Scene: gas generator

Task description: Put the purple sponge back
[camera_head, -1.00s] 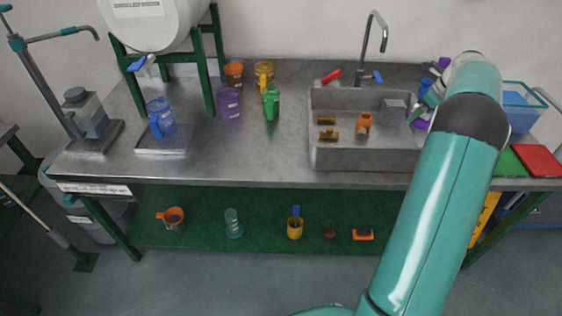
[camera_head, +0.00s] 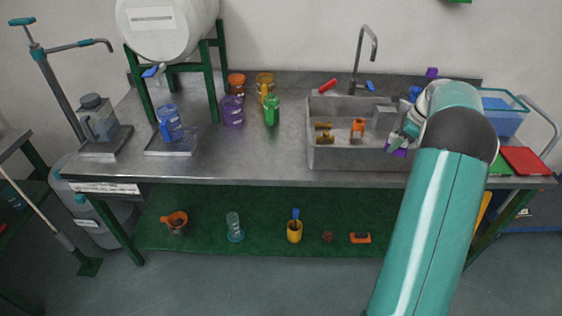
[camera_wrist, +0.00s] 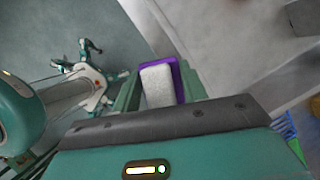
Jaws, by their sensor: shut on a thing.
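The purple sponge (camera_wrist: 158,85) is between the two fingers of my gripper (camera_wrist: 160,92) in the wrist view. It shows a pale white face and a purple border. My gripper is shut on it. In the head view a small part of the purple sponge (camera_head: 399,152) shows below my gripper (camera_head: 398,146), at the right front part of the sink (camera_head: 340,158). My arm hides the area just to the right. I cannot tell how high the sponge is above the sink.
Orange (camera_head: 358,127) and brown items lie in the sink, with a faucet (camera_head: 362,58) behind it. A blue bin (camera_head: 503,118) and a red board (camera_head: 526,160) are at the right. Cups stand left of the sink. The counter's middle front is clear.

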